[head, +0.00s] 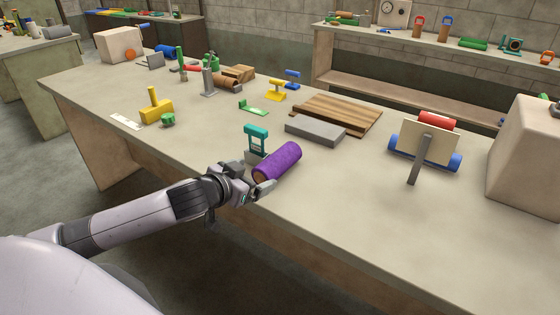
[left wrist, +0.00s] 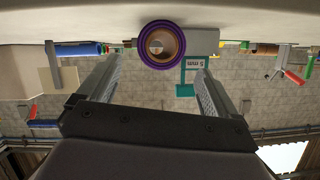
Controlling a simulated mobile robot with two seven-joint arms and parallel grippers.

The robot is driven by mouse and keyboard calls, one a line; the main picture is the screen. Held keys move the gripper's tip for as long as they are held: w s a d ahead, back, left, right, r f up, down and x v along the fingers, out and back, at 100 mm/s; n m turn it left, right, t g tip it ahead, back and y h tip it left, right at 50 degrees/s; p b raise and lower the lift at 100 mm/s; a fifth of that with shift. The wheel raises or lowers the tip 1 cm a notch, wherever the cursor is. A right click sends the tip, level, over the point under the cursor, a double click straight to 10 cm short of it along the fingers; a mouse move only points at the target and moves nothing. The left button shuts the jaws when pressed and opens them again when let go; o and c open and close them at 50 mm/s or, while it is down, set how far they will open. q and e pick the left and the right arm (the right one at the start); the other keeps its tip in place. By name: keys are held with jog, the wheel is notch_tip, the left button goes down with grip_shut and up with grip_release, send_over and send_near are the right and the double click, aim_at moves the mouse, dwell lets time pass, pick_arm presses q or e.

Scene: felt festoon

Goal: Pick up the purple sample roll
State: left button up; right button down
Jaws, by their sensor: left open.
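The purple sample roll (head: 278,162) lies on its side on the table near the front edge, its brown core facing my left gripper. My left gripper (head: 262,182) is open at the near end of the roll, close to it. In the left wrist view, the picture is upside down and the roll's round end (left wrist: 161,44) shows beyond and between the two open fingers (left wrist: 155,85), with nothing held. I cannot tell whether a finger touches the roll. My right gripper is not in view.
A teal stand (head: 256,138) is just behind the roll. A grey block (head: 315,130) and a striped wooden board (head: 338,112) lie further back. A panel with red and blue rolls (head: 427,140) stands to the right. The table front right of the roll is clear.

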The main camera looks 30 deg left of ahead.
aim_at(260, 172)
pick_arm(q)
jog(key=shift+x, duration=2.9)
jog(key=shift+f, duration=0.1)
jog(key=c, duration=1.4)
